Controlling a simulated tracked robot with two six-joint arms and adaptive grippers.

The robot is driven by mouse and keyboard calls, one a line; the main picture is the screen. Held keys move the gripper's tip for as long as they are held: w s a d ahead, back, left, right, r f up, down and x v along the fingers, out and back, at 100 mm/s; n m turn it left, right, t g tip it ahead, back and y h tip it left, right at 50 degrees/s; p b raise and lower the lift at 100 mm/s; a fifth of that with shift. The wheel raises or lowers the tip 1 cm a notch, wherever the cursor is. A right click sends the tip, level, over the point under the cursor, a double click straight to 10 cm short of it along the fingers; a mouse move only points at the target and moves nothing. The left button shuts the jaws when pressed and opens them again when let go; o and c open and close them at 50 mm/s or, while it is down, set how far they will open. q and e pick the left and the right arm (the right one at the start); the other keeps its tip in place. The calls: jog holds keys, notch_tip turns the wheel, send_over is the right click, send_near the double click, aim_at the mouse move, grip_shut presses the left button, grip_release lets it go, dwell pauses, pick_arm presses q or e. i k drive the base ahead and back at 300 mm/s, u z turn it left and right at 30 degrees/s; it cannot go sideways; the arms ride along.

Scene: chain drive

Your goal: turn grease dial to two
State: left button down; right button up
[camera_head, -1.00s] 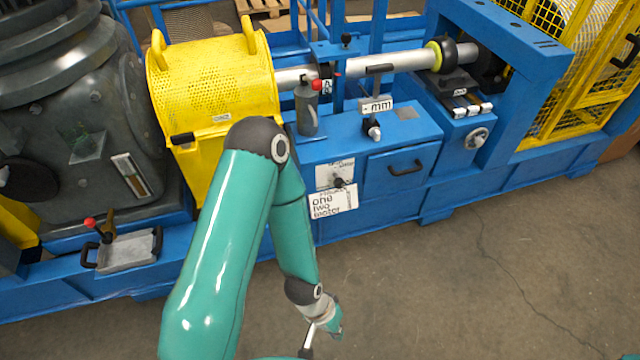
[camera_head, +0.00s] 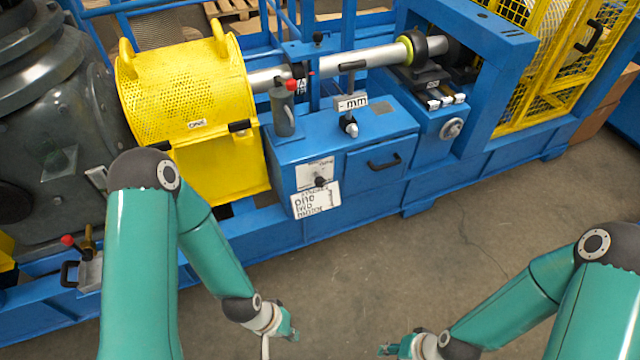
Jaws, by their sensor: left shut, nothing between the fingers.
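The likely grease dial is a black knob (camera_head: 320,181) on a pale plate (camera_head: 305,174) on the front of the blue machine. Below it hangs a white card (camera_head: 316,200) with printed lines that seem to include "two"; the knob's exact setting is too small to read. My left gripper (camera_head: 291,328) is shut and empty, low in front of the machine and well apart from the knob. My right gripper (camera_head: 386,349) is at the bottom edge, also apart from the machine; its fingers are too small to judge.
A yellow perforated guard (camera_head: 190,90) stands left of the knob. A grey cylinder with a red top (camera_head: 283,112), a "mm" sign (camera_head: 351,102) and a drawer handle (camera_head: 384,162) are close by. The concrete floor (camera_head: 480,220) in front is clear.

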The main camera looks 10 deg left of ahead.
aim_at(319, 181)
jog(key=u, duration=0.05)
jog(key=i, duration=1)
jog(key=z, duration=0.05)
